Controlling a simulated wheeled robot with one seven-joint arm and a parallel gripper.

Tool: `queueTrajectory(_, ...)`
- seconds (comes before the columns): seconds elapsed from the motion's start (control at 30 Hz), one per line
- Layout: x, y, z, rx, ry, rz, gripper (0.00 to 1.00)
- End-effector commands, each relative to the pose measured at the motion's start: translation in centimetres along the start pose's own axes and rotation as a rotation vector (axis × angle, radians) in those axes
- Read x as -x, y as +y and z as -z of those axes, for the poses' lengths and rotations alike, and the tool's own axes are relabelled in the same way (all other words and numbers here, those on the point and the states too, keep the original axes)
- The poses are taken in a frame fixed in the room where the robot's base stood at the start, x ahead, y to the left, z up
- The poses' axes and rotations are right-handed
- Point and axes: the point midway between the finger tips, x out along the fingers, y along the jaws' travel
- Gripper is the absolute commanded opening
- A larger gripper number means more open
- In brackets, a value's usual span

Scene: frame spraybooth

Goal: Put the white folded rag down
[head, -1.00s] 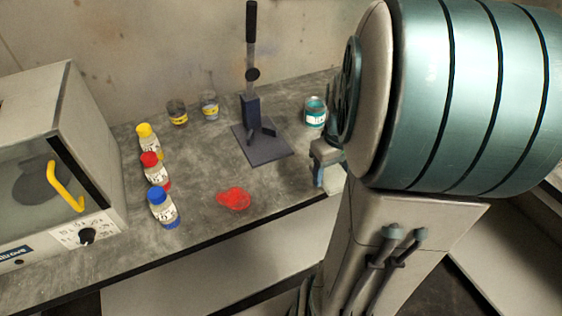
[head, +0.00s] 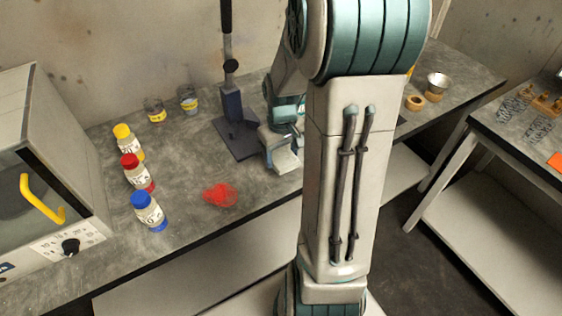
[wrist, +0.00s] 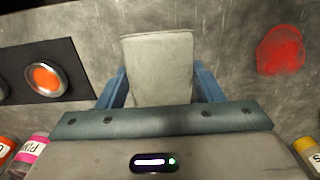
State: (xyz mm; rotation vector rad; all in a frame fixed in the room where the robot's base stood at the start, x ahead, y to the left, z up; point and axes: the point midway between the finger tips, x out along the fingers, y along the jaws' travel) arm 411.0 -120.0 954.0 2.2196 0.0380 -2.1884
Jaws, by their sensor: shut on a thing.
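My gripper (wrist: 160,88) is shut on the white folded rag (wrist: 157,62), which sits between its two blue fingers in the wrist view. The rag is pale, flat and roughly square, and its far edge sticks out past the fingers. In the head view my gripper (head: 279,148) is over the right part of the grey bench, just right of the dark press. The rag (head: 288,161) shows there as a pale patch under the gripper, partly hidden. I cannot tell whether the rag touches the bench top.
A dark lever press (head: 232,105) stands close left of the gripper. A red patch (head: 220,195) lies nearer the front edge. Bottles with yellow, red and blue caps (head: 150,212) stand farther left, beside a white cabinet (head: 52,140). Bare bench (head: 185,150) lies between them.

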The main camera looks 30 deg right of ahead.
Motion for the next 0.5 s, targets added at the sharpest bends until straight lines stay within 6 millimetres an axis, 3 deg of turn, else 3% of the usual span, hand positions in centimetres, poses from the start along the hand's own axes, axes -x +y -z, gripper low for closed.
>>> queueTrajectory(0.3, -3.5, -0.1, 0.1, 0.001, -0.004, 0.002, 0.17)
queueTrajectory(0.5, -4.2, -0.1, 0.1, 0.000, 0.000, 0.000, 0.17)
